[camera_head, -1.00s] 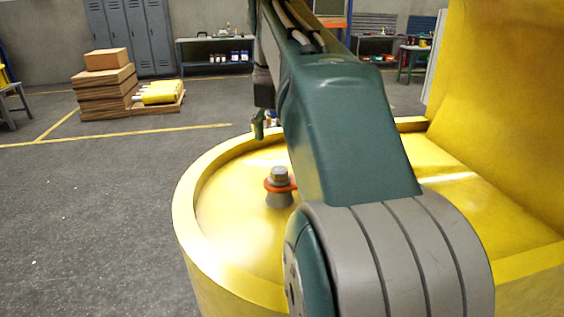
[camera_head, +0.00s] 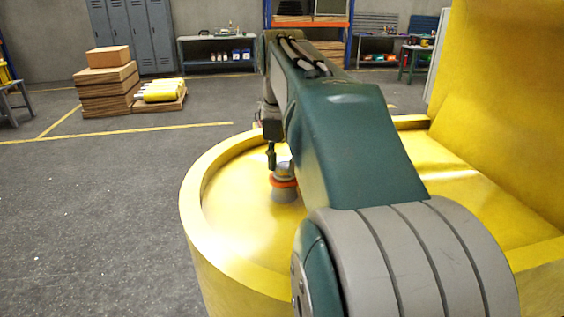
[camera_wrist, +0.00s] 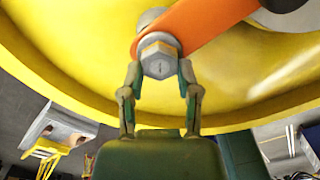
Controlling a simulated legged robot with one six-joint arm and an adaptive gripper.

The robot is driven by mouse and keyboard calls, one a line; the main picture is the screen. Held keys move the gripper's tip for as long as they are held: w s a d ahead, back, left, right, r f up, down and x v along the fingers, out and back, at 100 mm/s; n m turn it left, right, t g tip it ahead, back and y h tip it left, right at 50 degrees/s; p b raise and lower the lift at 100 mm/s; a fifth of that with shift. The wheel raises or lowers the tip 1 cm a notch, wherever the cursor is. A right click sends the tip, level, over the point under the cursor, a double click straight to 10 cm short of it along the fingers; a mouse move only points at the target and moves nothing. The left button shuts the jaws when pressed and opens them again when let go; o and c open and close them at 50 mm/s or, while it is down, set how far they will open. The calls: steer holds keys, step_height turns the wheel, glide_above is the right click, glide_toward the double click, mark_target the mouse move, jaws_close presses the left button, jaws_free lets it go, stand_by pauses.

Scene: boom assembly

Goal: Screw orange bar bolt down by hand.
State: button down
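The grey hex bolt (camera_head: 283,166) stands upright at the end of the orange bar (camera_head: 284,183), on a grey post above the yellow round base. In the wrist view the bolt head (camera_wrist: 159,57) lies between the fingertips of my gripper (camera_wrist: 159,74), one finger on each side. The fingers are spread about as wide as the head; I cannot make out firm contact. The orange bar (camera_wrist: 212,22) runs up and right from the bolt. In the head view my gripper (camera_head: 271,157) points down at the bolt's left side, and my arm hides most of the bar.
The yellow base (camera_head: 225,247) has a raised rim around the post, and a tall yellow wall (camera_head: 510,110) rises at the right. Stacked boxes (camera_head: 108,90), lockers and benches stand far back.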

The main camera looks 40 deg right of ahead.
steer(key=shift+w+d+f, duration=0.1)
steer(key=shift+d+f, duration=0.05)
steer(key=shift+d, duration=0.15)
steer(key=shift+m, duration=0.4)
